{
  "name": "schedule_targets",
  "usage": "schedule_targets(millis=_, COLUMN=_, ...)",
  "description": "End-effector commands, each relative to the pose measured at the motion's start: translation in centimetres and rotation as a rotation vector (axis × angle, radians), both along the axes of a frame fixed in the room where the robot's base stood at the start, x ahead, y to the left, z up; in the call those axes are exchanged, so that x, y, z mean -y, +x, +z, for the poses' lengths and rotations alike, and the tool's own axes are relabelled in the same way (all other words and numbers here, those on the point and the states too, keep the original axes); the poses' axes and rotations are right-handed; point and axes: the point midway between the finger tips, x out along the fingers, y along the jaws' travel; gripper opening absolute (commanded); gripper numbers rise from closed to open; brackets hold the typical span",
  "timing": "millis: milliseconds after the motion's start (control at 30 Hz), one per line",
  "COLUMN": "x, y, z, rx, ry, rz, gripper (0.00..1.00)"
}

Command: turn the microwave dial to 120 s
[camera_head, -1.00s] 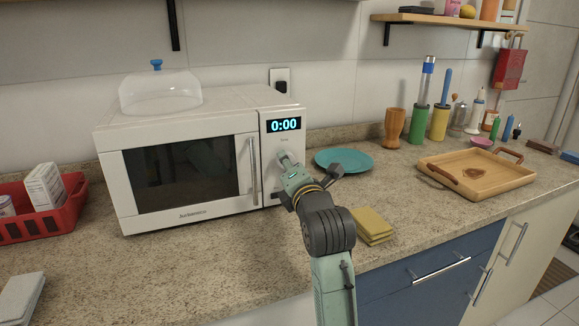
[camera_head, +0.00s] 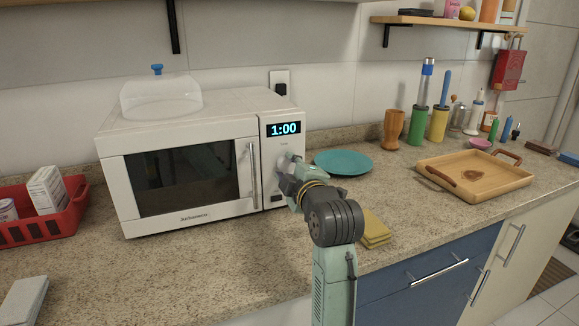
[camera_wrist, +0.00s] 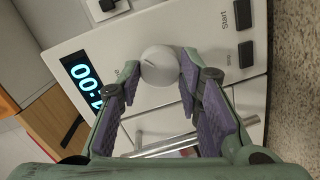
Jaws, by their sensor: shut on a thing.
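The white microwave (camera_head: 185,168) stands on the counter with its door shut. Its display (camera_head: 284,129) reads 1:00; in the wrist view the display (camera_wrist: 82,83) shows sideways and partly hidden. The round pale dial (camera_wrist: 160,66) sits below the display, with a short mark on its face. My gripper (camera_wrist: 158,78) is shut on the dial, with a purple-padded finger on either side. In the head view my gripper (camera_head: 287,165) is at the control panel and mostly hides the dial.
Start (camera_wrist: 239,14) and stop (camera_wrist: 246,54) buttons are near the dial. A teal plate (camera_head: 343,162) and yellow sponges (camera_head: 376,229) lie right of the microwave. A wooden tray (camera_head: 440,184) is farther right. A red basket (camera_head: 70,222) stands at left.

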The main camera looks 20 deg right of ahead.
Motion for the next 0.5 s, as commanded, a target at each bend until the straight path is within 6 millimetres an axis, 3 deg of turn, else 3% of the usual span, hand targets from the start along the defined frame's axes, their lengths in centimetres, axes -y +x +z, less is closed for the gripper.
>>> schedule_targets(millis=500, x=0.15, y=0.04, z=0.21, rx=-0.018, ry=0.491, rz=0.0, gripper=0.05)
